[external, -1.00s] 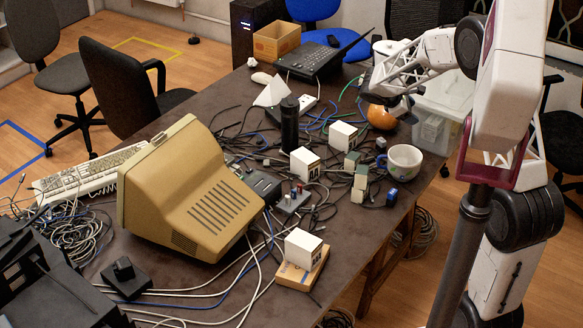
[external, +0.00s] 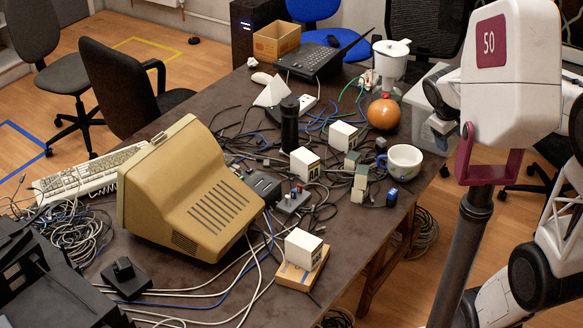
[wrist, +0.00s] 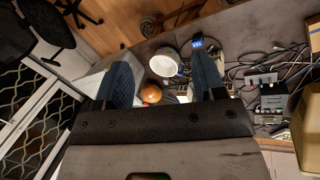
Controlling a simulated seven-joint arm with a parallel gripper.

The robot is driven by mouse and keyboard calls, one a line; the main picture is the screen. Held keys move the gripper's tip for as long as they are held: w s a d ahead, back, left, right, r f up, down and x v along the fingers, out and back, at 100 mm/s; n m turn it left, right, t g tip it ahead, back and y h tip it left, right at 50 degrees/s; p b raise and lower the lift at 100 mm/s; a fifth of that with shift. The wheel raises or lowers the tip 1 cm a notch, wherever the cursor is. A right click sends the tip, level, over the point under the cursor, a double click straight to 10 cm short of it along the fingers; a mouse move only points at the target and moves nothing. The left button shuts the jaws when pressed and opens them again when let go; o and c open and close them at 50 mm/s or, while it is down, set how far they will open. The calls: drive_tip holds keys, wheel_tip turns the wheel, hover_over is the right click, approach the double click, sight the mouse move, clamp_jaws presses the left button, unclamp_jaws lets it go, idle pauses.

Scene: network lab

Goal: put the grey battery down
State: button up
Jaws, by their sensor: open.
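A small dark grey block (external: 381,145), which may be the grey battery, stands on the table just behind the white mug (external: 404,161). It is too small to be sure. The mug (wrist: 163,66) and an orange ball (wrist: 151,93) show below, beyond the fingers. In the external view I cannot make out the gripper's fingers.
The orange ball (external: 384,114) has a small red thing on top. A pale bin (external: 418,112) and a white jug (external: 390,62) stand near it. White boxes (external: 304,163), cables and a beige monitor (external: 190,190) crowd the table. The front right strip (external: 352,235) is fairly clear.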

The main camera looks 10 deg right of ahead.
drive_tip(key=s+a+m+y, duration=0.1)
drive_tip(key=s+m, duration=0.1)
drive_tip(key=s, duration=0.5)
drive_tip(key=s+a+m+t+y, duration=0.1)
drive_tip(key=s+a+m+y, duration=0.1)
drive_tip(key=s, duration=0.5)
drive_tip(key=shift+f+m, duration=0.3)
drive_tip(key=shift+m, duration=0.1)
